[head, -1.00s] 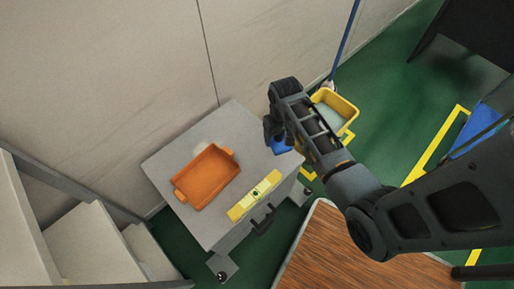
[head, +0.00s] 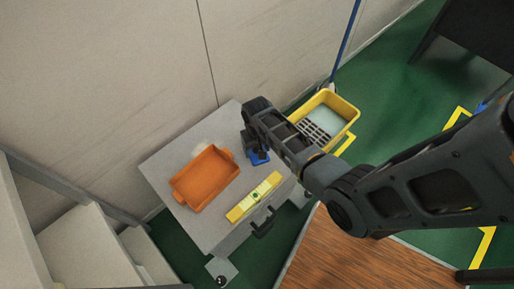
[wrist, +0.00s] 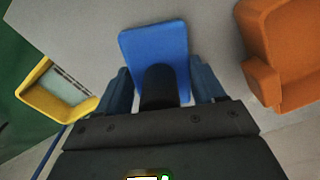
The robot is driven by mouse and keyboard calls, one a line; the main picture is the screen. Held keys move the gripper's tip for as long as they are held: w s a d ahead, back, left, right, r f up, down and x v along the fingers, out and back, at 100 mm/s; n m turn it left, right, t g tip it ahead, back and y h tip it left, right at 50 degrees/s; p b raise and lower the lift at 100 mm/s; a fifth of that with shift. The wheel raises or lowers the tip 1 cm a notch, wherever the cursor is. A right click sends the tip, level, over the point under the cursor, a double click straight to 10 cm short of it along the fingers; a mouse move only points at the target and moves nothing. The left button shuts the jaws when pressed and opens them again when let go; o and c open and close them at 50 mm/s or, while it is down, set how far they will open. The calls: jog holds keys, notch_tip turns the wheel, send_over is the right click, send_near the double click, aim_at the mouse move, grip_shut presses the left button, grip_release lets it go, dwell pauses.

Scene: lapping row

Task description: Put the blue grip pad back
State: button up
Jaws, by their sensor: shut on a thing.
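The blue grip pad (head: 259,158) is a flat blue plate with a dark handle. It is at the grey cabinet top (head: 222,121), right of the orange tray. My gripper (head: 252,143) is shut on it. In the wrist view the pad (wrist: 155,45) sticks out ahead of my gripper (wrist: 160,84), with the black handle between the two fingers. I cannot tell whether the pad touches the cabinet top or hangs just above it.
The orange tray (head: 205,178) with end handles and a yellow spirit level (head: 254,197) lie on the cabinet top. A yellow bucket (head: 345,105) stands on the green floor behind my arm. Grey steps (head: 82,235) are at the left, a wooden surface (head: 340,250) in front.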

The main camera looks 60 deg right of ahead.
jog(key=shift+f, duration=0.1)
jog(key=o, duration=1.1)
notch_tip(320, 180, up, 12)
jog(key=shift+r+p, duration=0.15)
jog(key=shift+p, duration=1)
jog(key=s+a+r+n+t+h, duration=0.3)
jog(key=s+a+t, duration=0.4)
jog(key=s+a, duration=0.6)
jog(key=s+a+r+n+t+y, duration=0.1)
jog(key=s+a+r+t, duration=0.1)
jog(key=r, duration=0.6)
jog(key=s+a+r+n+t+y, duration=0.1)
jog(key=s+a+r+n+t, duration=0.1)
jog(key=s+r, duration=0.3)
jog(key=s+a+r+n+t+y, duration=0.1)
jog(key=s+a+r+t, duration=0.1)
jog(key=r, duration=1.1)
jog(key=shift+s+n+t, duration=0.3)
jog(key=shift+s+t, duration=0.55)
jog(key=shift+t, duration=0.15)
